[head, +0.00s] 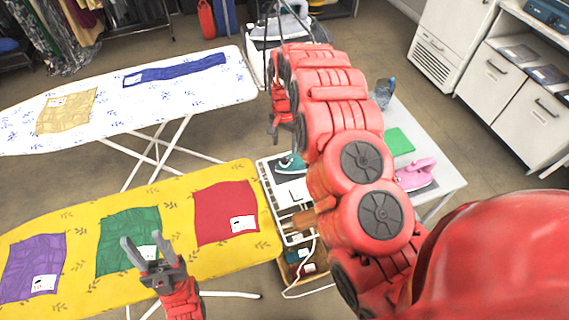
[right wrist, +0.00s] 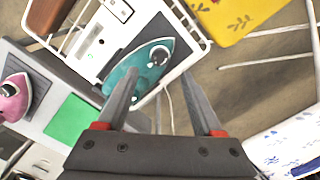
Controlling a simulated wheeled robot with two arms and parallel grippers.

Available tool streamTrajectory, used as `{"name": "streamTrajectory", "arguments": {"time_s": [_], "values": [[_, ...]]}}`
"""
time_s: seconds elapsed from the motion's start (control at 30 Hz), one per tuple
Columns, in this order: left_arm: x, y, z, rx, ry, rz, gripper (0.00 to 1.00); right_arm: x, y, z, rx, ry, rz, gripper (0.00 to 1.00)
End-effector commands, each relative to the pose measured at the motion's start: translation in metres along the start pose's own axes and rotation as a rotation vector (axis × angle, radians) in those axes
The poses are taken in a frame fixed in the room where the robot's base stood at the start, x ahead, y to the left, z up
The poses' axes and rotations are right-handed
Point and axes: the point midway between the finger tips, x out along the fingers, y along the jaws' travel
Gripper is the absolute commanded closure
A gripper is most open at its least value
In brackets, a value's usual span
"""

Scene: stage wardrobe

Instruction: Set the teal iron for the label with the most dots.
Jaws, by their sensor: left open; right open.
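The teal iron (head: 290,163) rests on a dark pad in a white wire-edged stand (head: 264,172), partly hidden by my right arm. The right wrist view shows it closer (right wrist: 138,72), with a round white-and-dark part on top; its setting is not readable. My right gripper (right wrist: 160,82) is open and empty above the iron, its fingers either side of the iron's rear end in the picture. My left gripper (head: 155,246) is open over the green cloth (head: 118,230). White labels lie on the purple (head: 43,284), green (head: 148,253) and red (head: 243,223) cloths; their dots are too small to count.
A yellow ironing board (head: 172,192) and a white patterned one (head: 190,105) stand at left. The white one bears labelled tan (head: 70,115) and blue cloths (head: 180,69). A side table holds a pink iron (head: 416,175), a green mat (head: 398,141) and a glass (head: 384,93).

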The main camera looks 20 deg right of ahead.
Motion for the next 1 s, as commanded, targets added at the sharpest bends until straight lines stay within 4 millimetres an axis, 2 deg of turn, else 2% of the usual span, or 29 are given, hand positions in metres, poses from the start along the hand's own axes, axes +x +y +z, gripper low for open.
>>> {"name": "streamTrajectory", "arguments": {"time_s": [0.03, 0.1, 0.33, 0.53, 0.87, 1.0], "values": [[-0.007, 0.000, 0.001, 0.000, 0.001, 0.000, 0.50, 0.017, 0.001, 0.001, -0.001, -0.002, 0.003, 0.32], [0.005, 0.000, -0.001, 0.000, 0.001, 0.000, 0.50, 0.021, 0.001, 0.001, -0.001, -0.002, 0.004, 0.32], [0.014, -0.001, -0.003, 0.000, 0.001, 0.000, 0.50, 0.052, 0.001, 0.000, 0.000, -0.001, 0.003, 0.32], [0.017, -0.001, -0.003, 0.000, 0.001, 0.000, 0.50, 0.066, 0.000, 0.000, 0.000, 0.000, 0.000, 0.32], [0.017, -0.001, -0.003, 0.000, 0.001, 0.000, 0.50, 0.068, 0.000, 0.000, -0.001, 0.000, -0.001, 0.32], [0.017, -0.001, -0.003, 0.000, 0.001, 0.000, 0.50, 0.068, -0.001, 0.000, -0.001, 0.000, -0.001, 0.54]]}}
